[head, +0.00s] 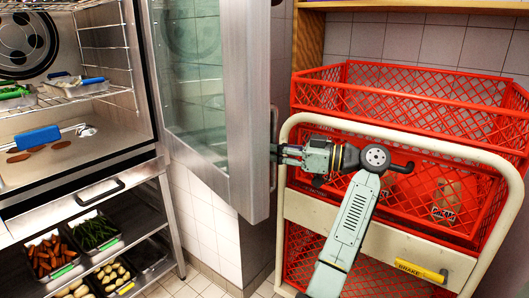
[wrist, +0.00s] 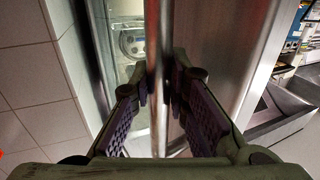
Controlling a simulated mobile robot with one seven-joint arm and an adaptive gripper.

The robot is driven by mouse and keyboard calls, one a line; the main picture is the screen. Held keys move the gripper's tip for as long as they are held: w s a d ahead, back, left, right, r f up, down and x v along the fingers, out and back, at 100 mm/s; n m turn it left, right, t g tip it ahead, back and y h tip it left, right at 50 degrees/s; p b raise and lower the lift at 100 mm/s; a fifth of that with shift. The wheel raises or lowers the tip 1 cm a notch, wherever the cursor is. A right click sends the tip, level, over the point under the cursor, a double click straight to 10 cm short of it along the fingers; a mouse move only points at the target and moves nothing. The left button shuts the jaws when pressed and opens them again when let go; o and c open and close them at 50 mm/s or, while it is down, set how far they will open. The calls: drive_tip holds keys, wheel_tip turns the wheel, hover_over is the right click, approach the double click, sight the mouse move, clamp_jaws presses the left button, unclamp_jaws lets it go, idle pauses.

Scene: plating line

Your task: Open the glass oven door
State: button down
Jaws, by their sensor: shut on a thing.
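The glass oven door (head: 212,100) stands swung wide open on the right side of the oven (head: 60,95) in the head view. Its steel frame (head: 248,90) faces right, and a vertical bar handle (head: 274,125) runs along it. My gripper (head: 283,153) is at the handle, coming from the right. In the wrist view the handle (wrist: 156,60) stands upright between the two fingers of my gripper (wrist: 160,95), which are shut on it. The door's glass (wrist: 128,45) shows behind, to the left of the handle. The fingertips are partly hidden in the head view.
Red crates (head: 420,120) on a cart with a cream tubular frame (head: 400,137) stand close behind and right of my arm. Racks inside the oven hold trays and a blue-handled item (head: 38,137). Food trays (head: 95,232) sit on shelves below. A tiled wall (head: 205,225) is beside the door.

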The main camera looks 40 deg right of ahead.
drive_tip(key=shift+d, duration=0.65)
drive_tip(key=shift+w, duration=0.1)
drive_tip(key=c, duration=1.5)
unclamp_jaws()
drive_tip(key=shift+c, duration=0.2)
drive_tip(key=v, duration=1.2)
